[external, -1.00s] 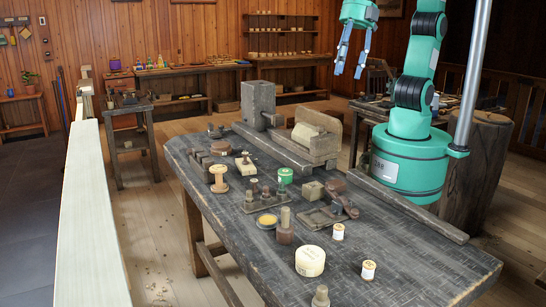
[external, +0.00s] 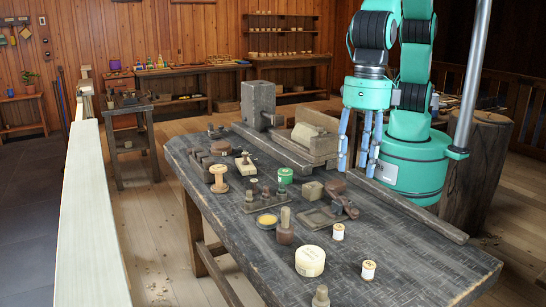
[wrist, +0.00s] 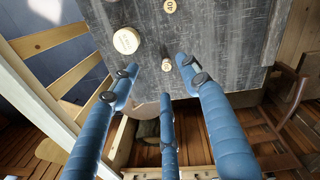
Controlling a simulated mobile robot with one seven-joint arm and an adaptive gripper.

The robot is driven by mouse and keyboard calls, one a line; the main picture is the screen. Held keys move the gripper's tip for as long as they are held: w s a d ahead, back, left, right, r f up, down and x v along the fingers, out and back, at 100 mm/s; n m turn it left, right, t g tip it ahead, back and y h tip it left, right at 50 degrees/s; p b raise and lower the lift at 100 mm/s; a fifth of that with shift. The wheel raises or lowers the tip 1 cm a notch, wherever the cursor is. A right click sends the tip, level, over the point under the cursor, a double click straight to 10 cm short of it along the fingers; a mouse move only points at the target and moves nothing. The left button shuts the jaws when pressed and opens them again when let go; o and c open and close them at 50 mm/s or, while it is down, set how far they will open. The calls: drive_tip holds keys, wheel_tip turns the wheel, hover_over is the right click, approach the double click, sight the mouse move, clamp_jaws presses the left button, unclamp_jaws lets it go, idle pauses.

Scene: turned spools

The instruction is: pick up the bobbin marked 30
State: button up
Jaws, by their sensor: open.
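Two small pale bobbins stand upright on the dark workbench (external: 420,262). The farther bobbin (external: 338,231) appears to be the one with 40 on its top in the wrist view (wrist: 170,6). The nearer bobbin (external: 368,270) shows in the wrist view (wrist: 166,65) beyond the fingertips; its mark is too small to read, so I cannot confirm it is 30. My gripper (external: 357,170) points down with its blue fingers spread, empty, above the bench's right side. In the wrist view my gripper (wrist: 158,82) has its fingers apart, touching neither bobbin.
A wide cream round container (external: 310,260) with writing on top stands left of the nearer bobbin, also in the wrist view (wrist: 127,40). A dark turned piece (external: 285,228) and a large wooden spool (external: 219,179) stand farther left. The bench's right front is clear.

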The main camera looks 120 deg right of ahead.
sight(369, 264)
drive_tip(key=w+a+f+n, duration=0.1)
drive_tip(key=a+f+n, duration=0.3)
drive_tip(key=a+f, duration=0.4)
wheel_tip(369, 264, down, 2)
drive_tip(key=shift+a+f+n+g, duration=0.1)
drive_tip(key=shift+a+n+g, duration=0.2)
drive_tip(key=shift+a+g, duration=0.1)
drive_tip(key=shift+f+b, duration=0.9)
drive_tip(key=shift+f, duration=3.4)
drive_tip(key=shift+f, duration=0.15)
drive_tip(key=shift+w+f+b, duration=0.1)
drive_tip(key=shift+f+b, duration=0.7)
drive_tip(key=shift+f, duration=1.65)
drive_tip(key=c, duration=0.9)
